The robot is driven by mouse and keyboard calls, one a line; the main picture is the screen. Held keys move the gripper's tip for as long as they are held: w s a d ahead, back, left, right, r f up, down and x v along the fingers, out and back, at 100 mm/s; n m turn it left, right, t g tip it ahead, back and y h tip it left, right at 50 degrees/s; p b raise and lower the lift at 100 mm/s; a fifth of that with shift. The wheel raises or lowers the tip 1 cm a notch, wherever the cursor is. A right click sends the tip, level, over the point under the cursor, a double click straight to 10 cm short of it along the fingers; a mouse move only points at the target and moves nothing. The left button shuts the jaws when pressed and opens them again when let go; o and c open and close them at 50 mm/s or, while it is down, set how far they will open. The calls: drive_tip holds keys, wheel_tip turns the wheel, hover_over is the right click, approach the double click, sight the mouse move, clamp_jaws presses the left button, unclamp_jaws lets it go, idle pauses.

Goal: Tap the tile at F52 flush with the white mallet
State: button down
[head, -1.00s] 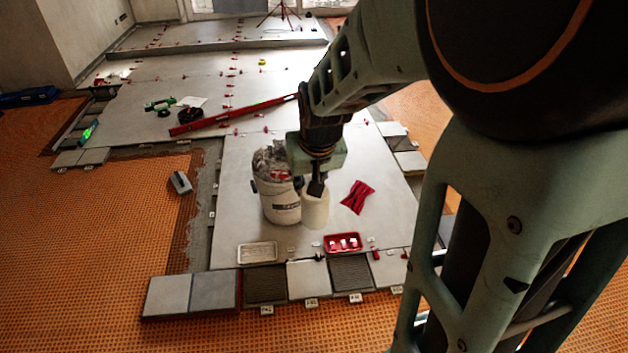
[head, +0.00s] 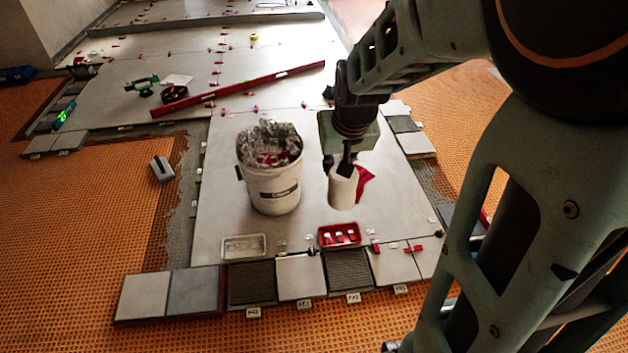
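The white mallet (head: 342,188) hangs head down from my gripper (head: 345,158), which appears shut on its dark handle. The mallet head is over the large grey slab, right of the bucket, and partly hides a red item behind it. A row of small tiles runs along the slab's near edge: a dark ribbed tile (head: 251,284), a pale tile (head: 300,276), another dark ribbed tile (head: 348,269) and a pale tile (head: 394,264). Small white tags stand before them, too small to read surely, so I cannot tell which is F52. The mallet is apart from these tiles.
A white bucket (head: 277,190) with clear wrapping stands left of the mallet. A red tray (head: 339,234) and a pale tray (head: 244,247) sit behind the tile row. A long red level (head: 240,88) lies farther back. Orange matting (head: 80,240) spreads on the left.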

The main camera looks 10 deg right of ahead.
wheel_tip(320, 180, down, 6)
drive_tip(key=b, duration=0.4)
drive_tip(key=shift+a+f, duration=0.15)
drive_tip(key=shift+a, duration=0.05)
drive_tip(key=shift+d, duration=0.1)
